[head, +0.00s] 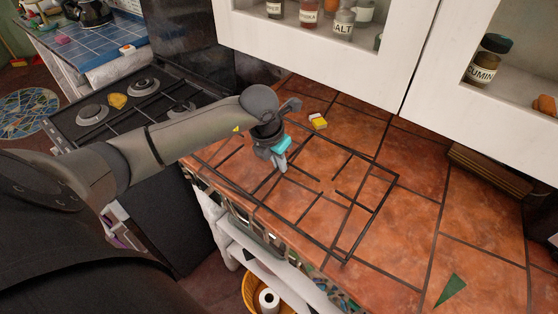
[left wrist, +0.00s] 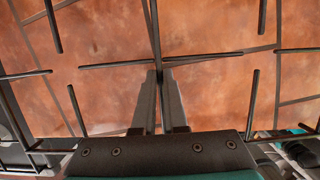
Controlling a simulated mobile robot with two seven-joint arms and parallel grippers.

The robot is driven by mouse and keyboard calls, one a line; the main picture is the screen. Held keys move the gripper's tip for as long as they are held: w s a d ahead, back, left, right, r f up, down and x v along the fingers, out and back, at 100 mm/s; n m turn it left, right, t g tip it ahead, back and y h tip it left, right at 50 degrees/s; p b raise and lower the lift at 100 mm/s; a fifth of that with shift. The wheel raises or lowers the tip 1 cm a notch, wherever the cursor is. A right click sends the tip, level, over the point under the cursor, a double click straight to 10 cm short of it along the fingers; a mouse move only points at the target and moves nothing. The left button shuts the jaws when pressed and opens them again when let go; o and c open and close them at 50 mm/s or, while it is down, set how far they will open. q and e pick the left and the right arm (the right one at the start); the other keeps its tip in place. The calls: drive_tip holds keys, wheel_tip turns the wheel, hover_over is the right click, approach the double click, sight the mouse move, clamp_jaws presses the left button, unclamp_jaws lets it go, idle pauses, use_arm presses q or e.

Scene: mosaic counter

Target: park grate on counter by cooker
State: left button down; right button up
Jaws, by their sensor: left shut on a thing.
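The black grate (head: 371,219) is over the tiled counter (head: 420,235), to the right of the cooker (head: 92,114). It looks roughly level, and I cannot tell whether it touches the tiles. My left gripper (head: 282,164) reaches in from the left and is shut on a bar of the grate near its middle. In the left wrist view the fingertips (left wrist: 158,80) close on the central bar of the grate (left wrist: 154,30), where a cross bar meets it. My left arm covers part of the cooker. My right gripper is not in view.
A yellow and white sponge (head: 318,121) lies behind the grate. White wall cabinets (head: 310,50) with jars hang above the back of the counter. A wooden block (head: 490,172) stands at the back right. The counter right of the grate is mostly clear. A yellow item (head: 117,100) lies on the cooker.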

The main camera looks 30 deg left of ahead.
use_arm(q)
drive_tip(key=shift+w+f+b, duration=0.1)
drive_tip(key=shift+f+b, duration=0.4)
drive_tip(key=shift+b, duration=0.05)
idle(0.4)
drive_tip(key=c, duration=0.9)
unclamp_jaws()
drive_tip(key=shift+s+f, duration=0.1)
drive_tip(key=shift+s, duration=0.1)
